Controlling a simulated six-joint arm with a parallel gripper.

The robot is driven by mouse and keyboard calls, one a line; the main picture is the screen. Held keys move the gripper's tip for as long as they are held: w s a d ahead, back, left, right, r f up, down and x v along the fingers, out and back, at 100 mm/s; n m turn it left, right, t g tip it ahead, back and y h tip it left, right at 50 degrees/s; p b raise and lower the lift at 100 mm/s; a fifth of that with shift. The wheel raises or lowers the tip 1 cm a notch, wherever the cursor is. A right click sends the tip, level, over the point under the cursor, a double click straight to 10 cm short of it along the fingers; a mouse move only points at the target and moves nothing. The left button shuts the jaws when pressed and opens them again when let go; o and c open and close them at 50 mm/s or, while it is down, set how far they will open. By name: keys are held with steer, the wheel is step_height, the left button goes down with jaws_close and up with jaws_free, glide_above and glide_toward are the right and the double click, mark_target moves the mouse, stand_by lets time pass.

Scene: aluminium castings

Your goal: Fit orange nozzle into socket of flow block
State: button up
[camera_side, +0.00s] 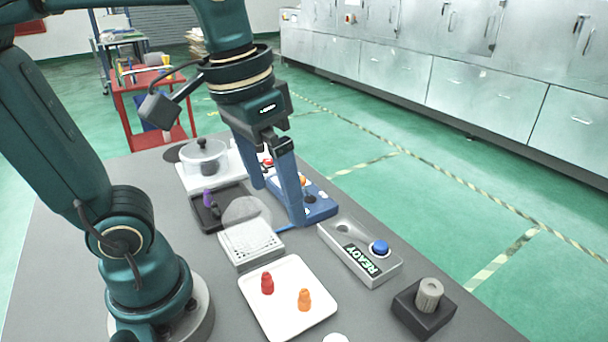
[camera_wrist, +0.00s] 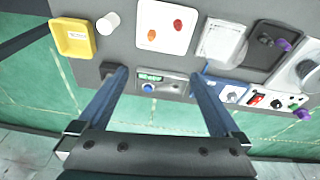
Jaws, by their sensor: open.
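The orange nozzle (camera_side: 304,299) stands upright on a white tray (camera_side: 288,325), beside a red nozzle (camera_side: 267,283). Both also show in the wrist view, the orange nozzle (camera_wrist: 152,35) to the left of the red one (camera_wrist: 178,25). A blue block (camera_side: 320,209), likely the flow block, lies behind my gripper's fingers in the side view. They partly hide it, and I cannot make out its socket. My gripper (camera_side: 278,205) is open and empty, fingers pointing down, away from the orange nozzle. In the wrist view its fingers (camera_wrist: 156,75) are spread wide.
A grey box with a READY display (camera_side: 362,262) and blue button stands right of the tray. A dark block with a grey knurled cylinder (camera_side: 428,295) is at the front right. A white ribbed plate (camera_side: 250,246) and a dark tray (camera_side: 208,219) lie behind. A yellow bin (camera_wrist: 72,38) shows in the wrist view.

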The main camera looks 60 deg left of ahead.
steer(key=f+t, duration=0.1)
steer(key=s+a+f+t, duration=0.1)
steer(key=f+t, duration=0.1)
steer(key=f, duration=0.1)
steer(key=shift+s+a, duration=0.35)
steer(key=shift+s, duration=0.05)
steer(key=shift+w+f+m, duration=0.1)
steer(key=shift+f+m, duration=0.2)
steer(key=shift+c, duration=1.2)
steer(key=shift+w, duration=0.2)
steer(key=c, duration=0.5)
steer(key=shift+o, duration=0.2)
steer(key=shift+r, duration=0.1)
